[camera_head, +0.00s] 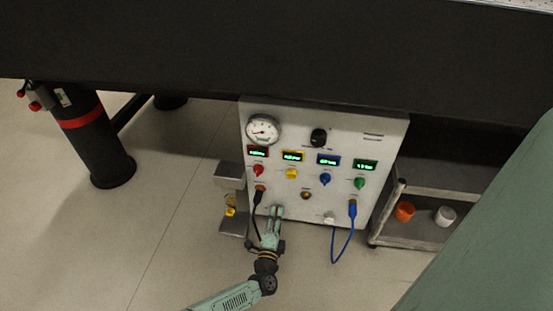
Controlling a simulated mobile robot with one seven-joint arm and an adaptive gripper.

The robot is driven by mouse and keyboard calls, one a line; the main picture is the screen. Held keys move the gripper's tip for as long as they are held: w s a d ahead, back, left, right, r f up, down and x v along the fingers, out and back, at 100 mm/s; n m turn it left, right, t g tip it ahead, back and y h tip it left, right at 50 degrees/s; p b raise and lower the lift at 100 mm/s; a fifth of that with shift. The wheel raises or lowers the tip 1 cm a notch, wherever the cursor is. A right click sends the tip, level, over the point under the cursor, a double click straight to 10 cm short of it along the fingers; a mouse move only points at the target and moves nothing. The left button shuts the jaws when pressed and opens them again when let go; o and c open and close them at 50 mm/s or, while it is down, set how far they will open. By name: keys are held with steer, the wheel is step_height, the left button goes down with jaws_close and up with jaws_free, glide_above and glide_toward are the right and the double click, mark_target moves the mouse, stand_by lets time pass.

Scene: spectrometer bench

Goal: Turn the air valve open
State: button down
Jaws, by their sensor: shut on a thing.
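The white control panel (289,218) stands under the dark bench top. My gripper (276,211) is at the lower left of its front face, with its fingers pointing up at the panel. It is shut on a small part there, which I take to be the air valve; the fingers hide nearly all of it, so its turn angle cannot be told. A round pressure gauge (263,130) is at the panel's upper left, its dial too small to read exactly.
The panel bears a black knob (318,137), coloured knobs under lit displays, a black cable (257,212) close left of my gripper and a blue cable (351,233) at right. A metal shelf (405,232) with an orange cup (404,211) and white cup (446,215) stands right. Floor at left is mostly clear.

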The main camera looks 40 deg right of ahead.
steer(key=shift+m+p, duration=1)
steer(key=shift+m, duration=2.9)
steer(key=c, duration=1.2)
jaws_free()
steer(key=shift+c, duration=0.2)
steer(key=v, duration=0.7)
steer(key=shift+a, duration=0.2)
steer(key=shift+s, duration=0.2)
